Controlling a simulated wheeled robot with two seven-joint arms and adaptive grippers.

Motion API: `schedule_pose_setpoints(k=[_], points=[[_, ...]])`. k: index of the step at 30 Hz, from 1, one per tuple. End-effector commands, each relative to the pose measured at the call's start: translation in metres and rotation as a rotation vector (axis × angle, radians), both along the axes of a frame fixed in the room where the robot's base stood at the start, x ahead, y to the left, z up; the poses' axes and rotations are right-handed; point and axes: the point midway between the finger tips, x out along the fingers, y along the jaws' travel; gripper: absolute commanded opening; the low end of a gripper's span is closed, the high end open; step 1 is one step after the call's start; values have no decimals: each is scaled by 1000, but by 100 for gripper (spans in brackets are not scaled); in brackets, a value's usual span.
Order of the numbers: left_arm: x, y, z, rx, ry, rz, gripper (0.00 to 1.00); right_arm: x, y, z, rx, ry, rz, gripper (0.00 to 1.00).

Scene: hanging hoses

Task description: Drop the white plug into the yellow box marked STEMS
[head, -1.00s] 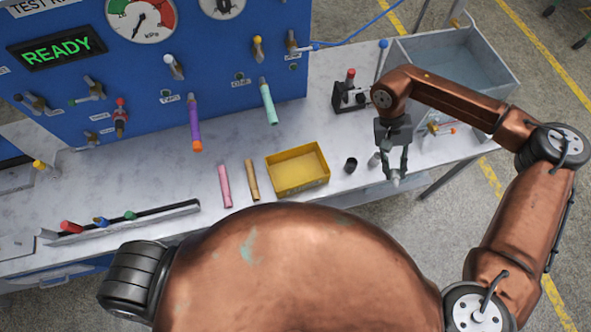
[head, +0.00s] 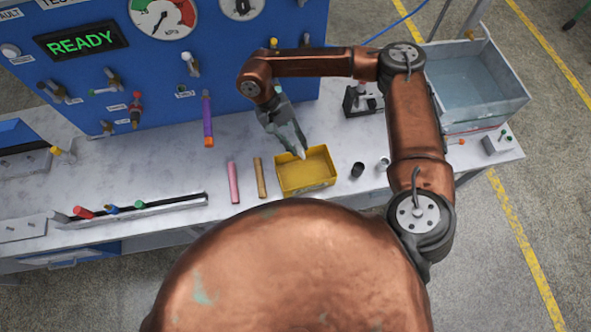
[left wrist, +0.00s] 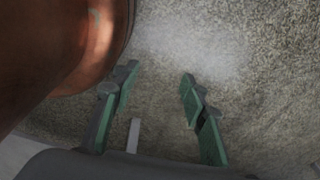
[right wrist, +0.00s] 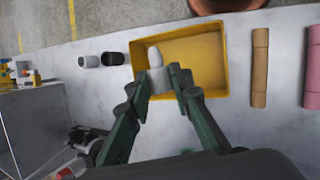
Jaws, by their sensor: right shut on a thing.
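The yellow box (head: 322,181) stands on the bench, open at the top; its marking cannot be read here. My right gripper (head: 297,147) is shut on the white plug (right wrist: 156,70), above the back left part of the box in the head view. In the right wrist view the plug sticks out from between the fingertips (right wrist: 163,84), over the left side of the box (right wrist: 185,92). The plug's tip shows small in the head view (head: 301,155). My left gripper (left wrist: 160,80) is open and empty over the floor, in the left wrist view only.
A pink tube (head: 233,182) and a tan tube (head: 260,177) lie left of the box. A black cup (head: 358,169) and a grey-white cup (head: 383,163) stand to its right.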

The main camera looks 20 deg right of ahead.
Motion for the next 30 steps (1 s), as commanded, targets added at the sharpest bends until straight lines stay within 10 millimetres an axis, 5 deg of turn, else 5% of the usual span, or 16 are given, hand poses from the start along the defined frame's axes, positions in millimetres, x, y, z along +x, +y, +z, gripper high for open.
schedule_pose_setpoints(k=[1,7,15,21,30], points=[[7,0,20,0,-9,-1,40,-3,3,8,3,8,-78,0],[25,-1,72,-1,-35,-5,40,-9,8,12,2,11,-507,0],[22,1,122,0,-31,-3,40,-18,-18,9,-3,6,-1060,0],[14,2,139,1,-22,-1,40,-24,-38,5,-3,4,-1301,0],[13,2,139,2,-20,-1,40,-26,-45,-10,-1,1,-1384,0]])
